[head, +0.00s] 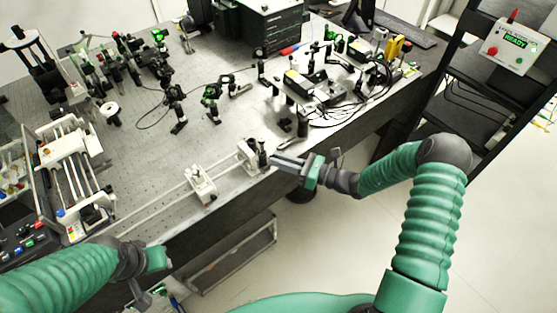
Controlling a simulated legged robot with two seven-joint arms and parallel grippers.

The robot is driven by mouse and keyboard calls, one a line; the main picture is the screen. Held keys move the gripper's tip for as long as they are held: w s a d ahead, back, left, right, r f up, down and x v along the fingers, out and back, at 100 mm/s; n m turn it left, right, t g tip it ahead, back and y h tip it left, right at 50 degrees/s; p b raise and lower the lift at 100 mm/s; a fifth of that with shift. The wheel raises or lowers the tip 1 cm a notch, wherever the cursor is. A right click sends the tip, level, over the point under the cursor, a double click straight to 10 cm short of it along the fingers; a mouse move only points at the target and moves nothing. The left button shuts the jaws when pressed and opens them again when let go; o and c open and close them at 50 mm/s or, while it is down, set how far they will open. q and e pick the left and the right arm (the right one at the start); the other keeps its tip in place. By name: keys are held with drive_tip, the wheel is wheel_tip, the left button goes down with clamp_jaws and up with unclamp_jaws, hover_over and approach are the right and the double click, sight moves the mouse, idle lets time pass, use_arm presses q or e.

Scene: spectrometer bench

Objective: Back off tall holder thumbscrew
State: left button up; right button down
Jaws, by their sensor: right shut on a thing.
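My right gripper (274,161) reaches in from the right at the front edge of the bench. Its fingers are shut at the side of a small dark upright holder (262,156), which seems to be the tall holder. The thumbscrew is hidden between the fingertips and too small to make out. My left gripper (152,297) is low at the bottom left, in front of the bench edge, away from the holder. Its fingers are small and partly hidden, so I cannot tell whether they are open.
A white block (247,153) stands close left of the holder, and another white carriage (201,186) sits on a long rail. Optics and cables (340,112) crowd the bench behind. A box reading READY (507,46) is on the rack at right.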

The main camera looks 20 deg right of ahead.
drive_tip(key=shift+w+d, duration=0.1)
drive_tip(key=shift+d, duration=0.05)
drive_tip(key=shift+n, duration=0.4)
drive_tip(key=n+b, duration=0.7)
drive_tip(key=n, duration=1.7)
drive_tip(key=shift+f+n, duration=0.1)
drive_tip(key=shift+n, duration=0.3)
drive_tip(key=shift+a, duration=0.2)
